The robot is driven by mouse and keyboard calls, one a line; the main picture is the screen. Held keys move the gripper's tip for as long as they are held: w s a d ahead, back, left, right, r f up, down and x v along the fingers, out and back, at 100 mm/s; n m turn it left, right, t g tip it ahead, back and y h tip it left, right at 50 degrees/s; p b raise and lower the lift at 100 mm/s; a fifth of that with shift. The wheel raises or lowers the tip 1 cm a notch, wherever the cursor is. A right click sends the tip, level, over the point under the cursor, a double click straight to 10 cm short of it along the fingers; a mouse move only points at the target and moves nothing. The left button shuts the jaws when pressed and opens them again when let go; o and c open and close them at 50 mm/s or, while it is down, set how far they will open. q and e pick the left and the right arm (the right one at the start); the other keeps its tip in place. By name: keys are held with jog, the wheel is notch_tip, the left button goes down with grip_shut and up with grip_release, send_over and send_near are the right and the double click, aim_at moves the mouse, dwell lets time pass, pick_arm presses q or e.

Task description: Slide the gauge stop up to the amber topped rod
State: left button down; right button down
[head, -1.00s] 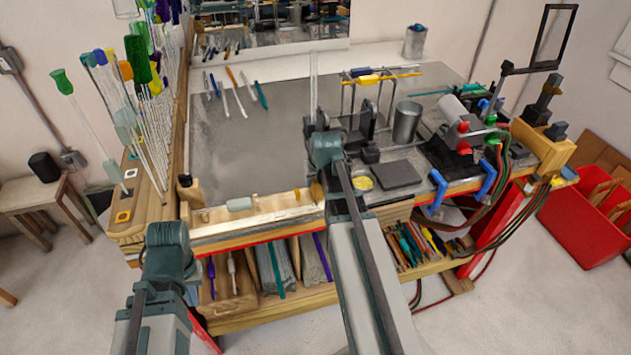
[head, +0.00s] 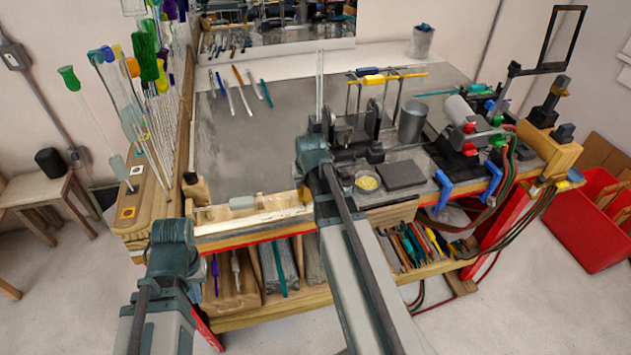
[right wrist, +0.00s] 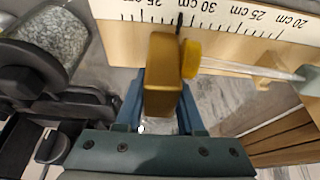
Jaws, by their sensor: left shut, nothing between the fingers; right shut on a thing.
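The gauge stop (right wrist: 163,85) is a brass-coloured block on the wooden gauge, below the ruler scale (right wrist: 220,14) in the right wrist view. My right gripper (right wrist: 160,108) is shut on it, one finger on each side. The amber top (right wrist: 191,59) of a clear rod (right wrist: 245,68) is right beside the stop; I cannot tell whether they touch. In the head view the gauge (head: 250,217) lies along the table's front edge, and my right gripper (head: 314,160) is at its right end. My left gripper (head: 174,235) is shut and empty, by the table's front left corner.
Several upright coloured rods (head: 150,110) stand in a wooden rack at the left. A dish of yellow grains (head: 367,183), a dark pad (head: 401,175) and a metal cup (head: 412,122) are right of my right gripper. The table's middle left is mostly clear.

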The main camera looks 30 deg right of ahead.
jog(key=shift+a, duration=0.1)
jog(key=c, duration=0.8)
grip_release()
jog(key=p+v, duration=1.3)
jog(key=shift+s+r, duration=0.2)
jog(key=shift+r, duration=0.15)
jog(key=shift+a, duration=0.15)
jog(key=s+a+f+n+g+b, duration=0.2)
jog(key=s+a+f+b, duration=0.4)
jog(key=a+f+b, duration=0.3)
jog(key=s+a+f+n+g+b, duration=0.2)
jog(key=s+a+f+n+b, duration=0.2)
jog(key=a, duration=1.1)
jog(key=s+f+b, duration=0.3)
jog(key=f+b, duration=0.3)
jog(key=f, duration=0.2)
jog(key=shift+s+a+g+b, duration=0.2)
jog(key=shift+a+g+b, duration=0.05)
jog(key=shift+g+b, duration=0.05)
